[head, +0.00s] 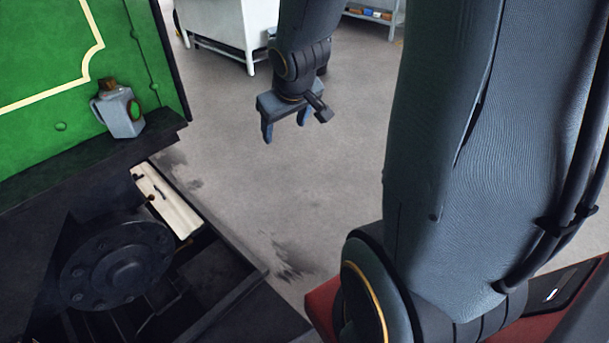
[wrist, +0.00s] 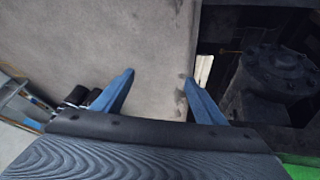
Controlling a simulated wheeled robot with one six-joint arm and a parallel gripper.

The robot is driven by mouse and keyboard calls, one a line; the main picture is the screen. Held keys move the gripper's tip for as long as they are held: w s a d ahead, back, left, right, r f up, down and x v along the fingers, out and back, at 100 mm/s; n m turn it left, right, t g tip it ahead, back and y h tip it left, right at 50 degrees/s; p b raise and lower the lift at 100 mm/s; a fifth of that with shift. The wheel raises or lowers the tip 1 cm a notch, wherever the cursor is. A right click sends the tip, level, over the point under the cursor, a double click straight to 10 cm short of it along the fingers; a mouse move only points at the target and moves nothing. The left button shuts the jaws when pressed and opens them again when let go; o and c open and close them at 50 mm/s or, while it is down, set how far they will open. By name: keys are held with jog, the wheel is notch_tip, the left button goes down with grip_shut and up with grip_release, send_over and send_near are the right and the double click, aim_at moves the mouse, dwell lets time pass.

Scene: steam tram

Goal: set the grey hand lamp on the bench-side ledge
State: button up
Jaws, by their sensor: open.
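The grey hand lamp (head: 122,113), with a brown top and a round green lens, stands upright on a dark ledge (head: 95,163) along the green tram side in the head view. I cannot tell from the pictures whether this is the bench-side ledge. My gripper (head: 285,130) is open and empty, pointing down over bare floor to the right of the lamp and clear of it. Its two blue fingers show apart in the wrist view (wrist: 158,77), with nothing between them but floor. The lamp is not visible in the wrist view.
The green tram panel (head: 45,55) rises behind the lamp. Below the ledge are a dark round flanged part (head: 118,265) and a pale board (head: 167,200). A white cabinet on legs (head: 228,28) and a shelf (head: 373,17) stand behind. The floor between is clear.

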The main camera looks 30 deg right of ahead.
jog(key=s+a+m+g, duration=0.1)
jog(key=s+a+g, duration=0.1)
jog(key=s, duration=0.6)
jog(key=s+a+m+g+y, duration=0.1)
jog(key=s+a+g, duration=0.2)
jog(key=s, duration=0.6)
jog(key=shift+a+f+m+g, duration=0.15)
jog(key=shift+f+m+g, duration=0.25)
jog(key=shift+f, duration=0.05)
jog(key=a+r+n+p, duration=0.2)
jog(key=a+r+p, duration=0.1)
jog(key=a+p, duration=0.2)
jog(key=shift+s, duration=0.15)
jog(key=shift+a, duration=0.1)
